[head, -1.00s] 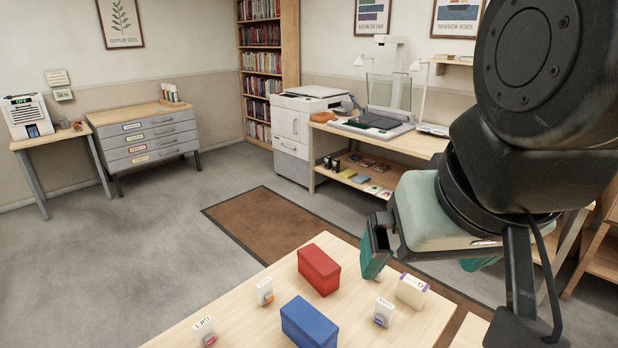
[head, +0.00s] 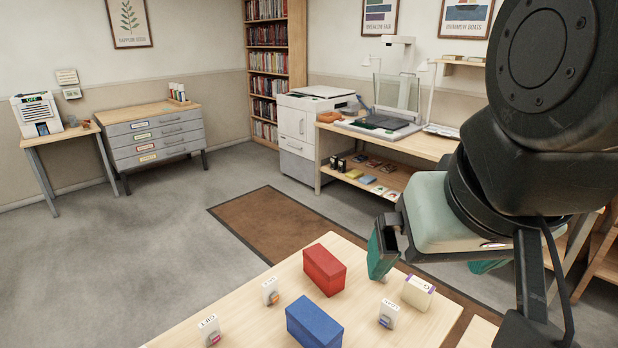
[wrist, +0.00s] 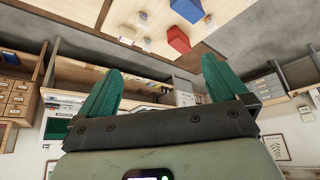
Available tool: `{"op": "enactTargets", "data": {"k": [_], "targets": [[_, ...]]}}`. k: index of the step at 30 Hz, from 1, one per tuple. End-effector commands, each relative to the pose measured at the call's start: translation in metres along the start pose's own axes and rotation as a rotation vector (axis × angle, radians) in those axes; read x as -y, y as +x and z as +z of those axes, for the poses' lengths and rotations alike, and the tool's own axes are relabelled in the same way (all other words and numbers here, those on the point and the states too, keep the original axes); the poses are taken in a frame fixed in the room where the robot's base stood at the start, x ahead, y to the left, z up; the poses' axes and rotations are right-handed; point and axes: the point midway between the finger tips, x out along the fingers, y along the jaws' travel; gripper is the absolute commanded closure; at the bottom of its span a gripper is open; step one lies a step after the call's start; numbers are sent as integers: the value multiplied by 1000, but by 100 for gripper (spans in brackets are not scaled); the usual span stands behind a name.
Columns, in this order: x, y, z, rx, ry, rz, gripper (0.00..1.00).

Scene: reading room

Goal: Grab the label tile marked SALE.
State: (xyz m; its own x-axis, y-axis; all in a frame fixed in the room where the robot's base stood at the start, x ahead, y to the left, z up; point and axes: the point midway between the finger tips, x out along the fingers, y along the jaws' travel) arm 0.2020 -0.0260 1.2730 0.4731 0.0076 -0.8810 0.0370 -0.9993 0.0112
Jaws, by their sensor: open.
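One tile (head: 209,331) is at the front left and seems to read GIFT. Another tile (head: 270,291) is left of the red box, its word too small to read. The third tile (head: 389,313) is right of the blue box, its word also unclear. I cannot tell for sure which is marked SALE. My gripper (head: 432,270) is open and empty, beyond the table's far right side, apart from all tiles. Its spread green fingers also show in the wrist view (wrist: 162,68).
A red box (head: 324,270) and a blue box (head: 314,322) stand between the tiles. A cream block with a purple band (head: 418,292) stands at the right, near my gripper. A scanner desk (head: 400,143) and a printer (head: 308,125) stand farther back.

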Motion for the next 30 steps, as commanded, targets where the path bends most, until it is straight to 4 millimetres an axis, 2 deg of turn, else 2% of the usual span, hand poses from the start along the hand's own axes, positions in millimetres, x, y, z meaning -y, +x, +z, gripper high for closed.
{"op": "enactTargets", "data": {"k": [15, 25, 30], "targets": [[0, 0, 0, 0, 0, 0, 2], [0, 0, 0, 0, 0, 0, 52], [0, 0, 0, 0, 0, 0, 53]]}}
